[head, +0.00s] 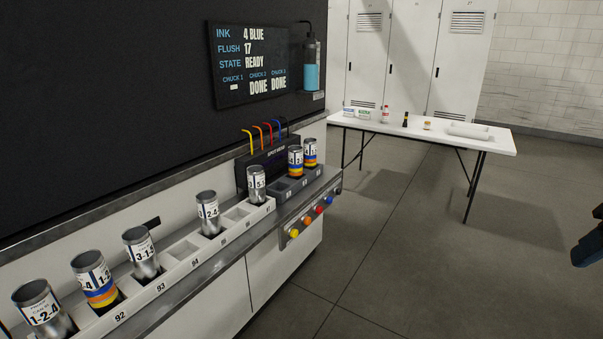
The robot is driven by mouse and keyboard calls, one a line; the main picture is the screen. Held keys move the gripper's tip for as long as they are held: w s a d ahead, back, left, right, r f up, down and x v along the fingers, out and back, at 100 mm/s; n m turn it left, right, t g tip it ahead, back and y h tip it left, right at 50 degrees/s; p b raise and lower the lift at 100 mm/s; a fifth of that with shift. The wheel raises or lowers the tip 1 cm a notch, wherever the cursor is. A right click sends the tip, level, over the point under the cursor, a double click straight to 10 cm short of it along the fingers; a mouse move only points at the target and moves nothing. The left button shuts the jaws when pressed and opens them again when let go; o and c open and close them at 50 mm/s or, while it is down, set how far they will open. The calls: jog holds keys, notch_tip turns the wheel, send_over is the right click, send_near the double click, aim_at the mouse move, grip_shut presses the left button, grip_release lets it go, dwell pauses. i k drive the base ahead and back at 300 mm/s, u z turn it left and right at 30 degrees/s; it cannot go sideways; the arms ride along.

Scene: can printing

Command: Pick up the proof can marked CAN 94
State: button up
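Several silver cans with white number labels stand in a white rack (171,266) along the counter. The slot numbered 94 (183,250) looks empty. A plain can (141,252) stands at 93 and a can with blue and yellow bands (95,278) at 92. Another plain can (42,310) is at the lower left. Two more plain cans (208,213) (256,185) stand past the empty slot. Small can markings are too small to read, so I cannot tell which is CAN 94. A dark part of my arm or gripper (588,242) shows at the right edge, far from the cans.
A dark printing unit (266,165) with coloured tubes stands behind two banded cans (295,161) (310,153). Coloured buttons (307,218) are on the counter front. The screen (252,62) reads READY, with DONE twice. A white table (420,128) holds small items. The floor on the right is clear.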

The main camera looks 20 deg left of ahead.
aim_at(295, 152)
jog(key=u, duration=1.2)
jog(key=i, duration=0.75)
jog(key=z, duration=2.6)
jog(key=k, duration=0.4)
jog(key=u, duration=0.15)
